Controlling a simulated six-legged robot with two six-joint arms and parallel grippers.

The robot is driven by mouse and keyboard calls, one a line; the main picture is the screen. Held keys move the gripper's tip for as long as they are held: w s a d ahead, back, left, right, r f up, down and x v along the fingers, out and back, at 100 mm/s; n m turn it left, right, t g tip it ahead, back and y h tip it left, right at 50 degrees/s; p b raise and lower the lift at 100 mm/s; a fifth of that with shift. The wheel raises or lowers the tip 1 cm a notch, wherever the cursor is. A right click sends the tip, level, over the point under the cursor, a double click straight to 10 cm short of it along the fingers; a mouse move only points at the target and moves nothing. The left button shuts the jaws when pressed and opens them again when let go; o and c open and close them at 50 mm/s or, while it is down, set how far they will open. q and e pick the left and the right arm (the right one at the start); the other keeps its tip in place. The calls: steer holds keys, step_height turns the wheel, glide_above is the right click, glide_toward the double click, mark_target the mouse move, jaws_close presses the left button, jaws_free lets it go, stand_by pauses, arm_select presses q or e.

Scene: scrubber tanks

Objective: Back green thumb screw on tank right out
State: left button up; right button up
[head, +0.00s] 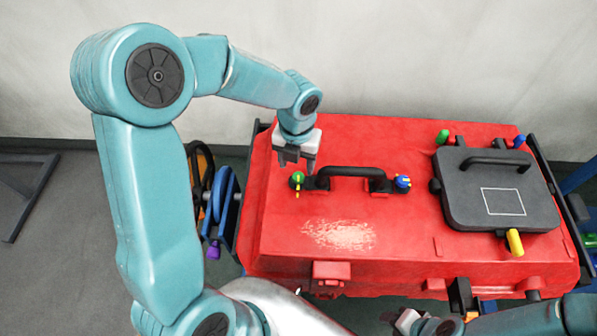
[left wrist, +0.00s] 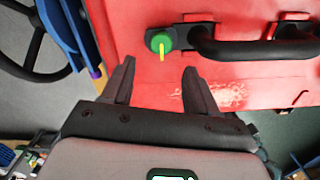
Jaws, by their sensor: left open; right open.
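The red tank (head: 290,235) fills the middle of the head view. A green thumb screw (head: 297,178) with a yellow pointer sits at the left end of a black handle (head: 350,172) on its top. My left gripper (head: 296,162) is open and empty, just above and behind this screw. In the left wrist view, the green screw (left wrist: 160,42) is beyond and roughly between the open fingertips (left wrist: 158,66), apart from them. Another green knob (head: 442,137) stands behind the black lid at the right. My right gripper (head: 408,320) is low at the bottom edge, open and partly cut off.
A blue knob (head: 403,181) sits at the handle's right end. The black lid (head: 480,205) has its own handle, a blue knob (head: 519,140) and a yellow knob (head: 515,243). A dark wheel (head: 203,175) and blue bracket stand left of the tank.

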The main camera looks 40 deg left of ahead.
mark_target(298, 177)
arm_select(q)
steer(key=f, duration=0.3)
steer(key=w+f, duration=0.1)
steer(key=f, duration=0.1)
steer(key=shift+a+f, duration=0.2)
steer(key=shift+a, duration=0.05)
steer(key=shift+s+f, duration=0.15)
steer(key=shift+f, duration=0.1)
steer(key=shift+s+d, duration=0.2)
steer(key=shift+w+a+f, duration=0.1)
steer(key=shift+w+f, duration=0.1)
steer(key=shift+w, duration=0.05)
steer(key=c, duration=1.1)
